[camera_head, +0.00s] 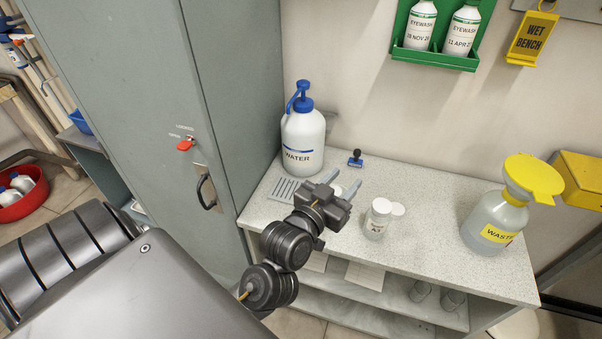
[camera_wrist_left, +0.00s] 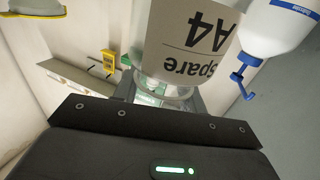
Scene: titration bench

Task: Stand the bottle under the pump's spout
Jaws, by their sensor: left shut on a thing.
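My left gripper (camera_head: 341,181) is over the left part of the bench, shut on a clear bottle labelled "spare A4" (camera_wrist_left: 195,40). In the left wrist view the bottle appears upside down, with the jaws around its narrow end. In the head view my gripper mostly hides it; only a pale bit shows between the fingers. The white pump bottle labelled WATER (camera_head: 302,143) stands behind my gripper, near the grey cabinet. Its blue pump (camera_head: 301,97) has a spout on the left; it also shows in the left wrist view (camera_wrist_left: 243,76). My right gripper is out of view.
A slotted tray (camera_head: 284,190) lies in front of the pump bottle. The waste bottle (camera_head: 490,225) with a yellow funnel stands at the right end. The bench (camera_head: 430,205) between them is clear.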

